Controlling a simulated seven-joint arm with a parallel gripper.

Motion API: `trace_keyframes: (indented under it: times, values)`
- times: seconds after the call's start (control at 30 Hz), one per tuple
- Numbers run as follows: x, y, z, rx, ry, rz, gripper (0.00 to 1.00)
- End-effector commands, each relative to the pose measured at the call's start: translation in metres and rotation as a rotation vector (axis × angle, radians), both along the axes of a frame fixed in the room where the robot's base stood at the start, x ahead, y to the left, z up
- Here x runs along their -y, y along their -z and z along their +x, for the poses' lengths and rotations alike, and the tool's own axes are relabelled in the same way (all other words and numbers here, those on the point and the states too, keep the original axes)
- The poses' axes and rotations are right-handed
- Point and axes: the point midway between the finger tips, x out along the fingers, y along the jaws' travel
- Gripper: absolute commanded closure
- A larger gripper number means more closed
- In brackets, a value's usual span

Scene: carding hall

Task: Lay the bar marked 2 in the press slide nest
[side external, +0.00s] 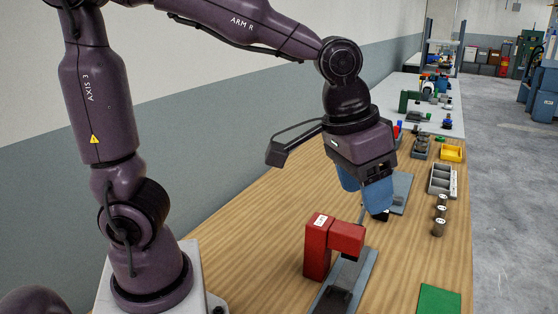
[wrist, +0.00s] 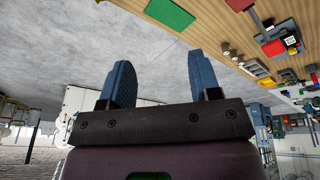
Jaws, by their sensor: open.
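Several short brown-grey bars (side external: 438,228) with small pale labels stand in a row at the right of the bench; I cannot read which is marked 2. They also show small in the wrist view (wrist: 232,53). The red press (side external: 317,250) stands at the front with a grey slide base (side external: 364,268) under its head; the nest itself is not clear. My gripper (side external: 364,203) hangs beyond the press and left of the bars, its blue fingers apart. In the wrist view my gripper (wrist: 160,60) is open with nothing between the fingers.
A green mat (side external: 439,299) lies at the front right. A grey compartment tray (side external: 443,180) and a yellow bin (side external: 452,153) stand behind the bars. A grey plate (side external: 402,190) lies behind my gripper. Bare wood lies between press and bars.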

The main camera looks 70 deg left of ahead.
Motion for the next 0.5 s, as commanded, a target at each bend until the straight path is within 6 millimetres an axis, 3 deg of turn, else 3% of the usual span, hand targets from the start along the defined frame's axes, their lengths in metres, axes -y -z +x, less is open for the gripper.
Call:
trace_keyframes:
  times: [0.03,0.2,0.33,0.5]
  values:
    - [-0.018,-0.011,-0.017,0.039,-0.011,0.001,0.43]
    - [-0.058,-0.024,-0.068,0.133,-0.016,0.031,0.43]
    - [-0.074,-0.023,-0.095,0.181,-0.019,0.056,0.43]
    - [-0.081,-0.021,-0.11,0.207,-0.018,0.073,0.43]
